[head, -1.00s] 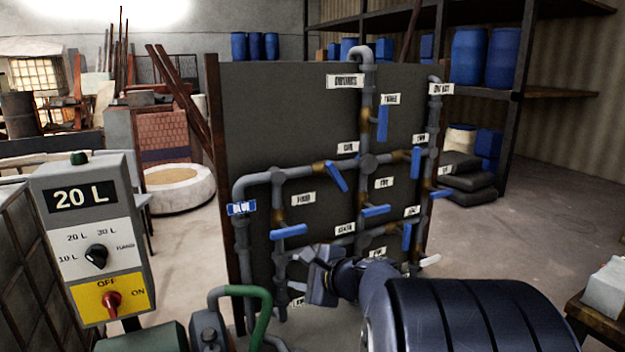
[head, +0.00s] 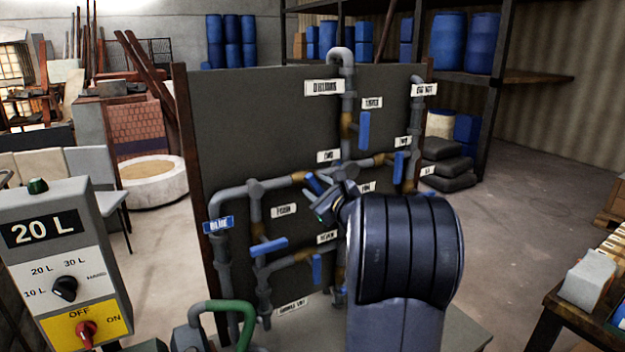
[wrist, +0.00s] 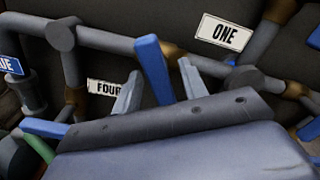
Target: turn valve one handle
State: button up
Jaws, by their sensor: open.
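The valve one handle (wrist: 152,66) is a blue lever on a grey pipe, left of and below the white ONE label (wrist: 222,33) in the wrist view. It stands tilted between the two pale fingers of my gripper (wrist: 157,76). The fingers are apart, one on each side of the lever; I see a gap on both sides and no grip. In the head view my gripper (head: 325,201) is at the middle of the panel. It partly covers the handle there, and only its upper end (head: 314,183) shows.
The dark pipe panel (head: 260,115) carries several other blue handles, such as one at lower left (head: 268,247) and one at upper right (head: 365,130). A control box (head: 60,265) reading 20 L stands at left. A table (head: 545,318) stands at right.

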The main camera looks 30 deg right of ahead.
jog(key=shift+w+d+p, duration=0.1)
jog(key=shift+w+p, duration=0.25)
jog(key=shift+w, duration=1.1)
grip_shut()
